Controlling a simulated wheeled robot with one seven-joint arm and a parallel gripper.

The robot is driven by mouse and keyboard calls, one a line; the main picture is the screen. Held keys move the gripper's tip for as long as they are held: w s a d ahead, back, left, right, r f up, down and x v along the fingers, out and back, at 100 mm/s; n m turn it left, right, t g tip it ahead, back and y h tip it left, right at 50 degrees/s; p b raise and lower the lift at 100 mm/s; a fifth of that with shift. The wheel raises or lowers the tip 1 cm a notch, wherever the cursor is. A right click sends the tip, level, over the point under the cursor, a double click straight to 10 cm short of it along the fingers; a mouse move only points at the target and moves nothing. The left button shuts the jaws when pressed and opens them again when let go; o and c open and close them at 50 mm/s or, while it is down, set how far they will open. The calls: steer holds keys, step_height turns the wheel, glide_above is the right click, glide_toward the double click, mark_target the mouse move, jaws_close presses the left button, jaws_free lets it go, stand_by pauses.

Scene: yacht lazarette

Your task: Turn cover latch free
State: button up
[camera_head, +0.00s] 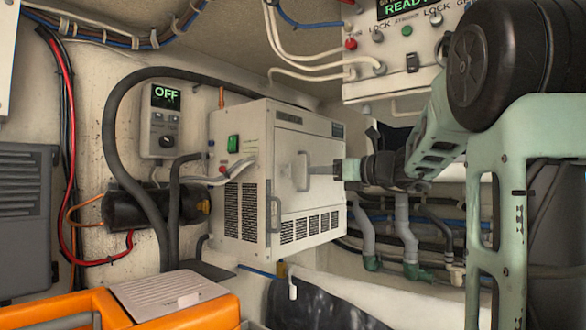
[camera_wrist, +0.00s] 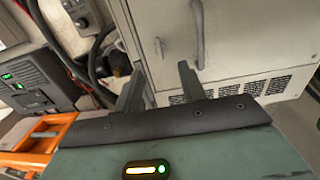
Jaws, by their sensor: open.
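The cover is the pale front panel (camera_head: 312,190) of a white box unit, and it sits closed against the box.
A control box reading OFF (camera_head: 166,112) hangs on the left wall beside a thick black hose (camera_head: 112,130). A panel reading READY (camera_head: 395,50) is above right. An orange case (camera_head: 190,315) lies in front at lower left. Pipes (camera_head: 405,235) run at right.

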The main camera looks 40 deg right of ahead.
mark_target(288, 171)
steer(key=w, duration=0.3)
steer(key=w+a+p, duration=0.1)
steer(key=w, duration=0.2)
steer(key=w+p, duration=0.1)
steer(key=w, duration=0.2)
steer(key=shift+w+a, duration=0.15)
steer(key=shift+a, duration=0.05)
steer(key=shift+c, duration=0.3)
jaws_close()
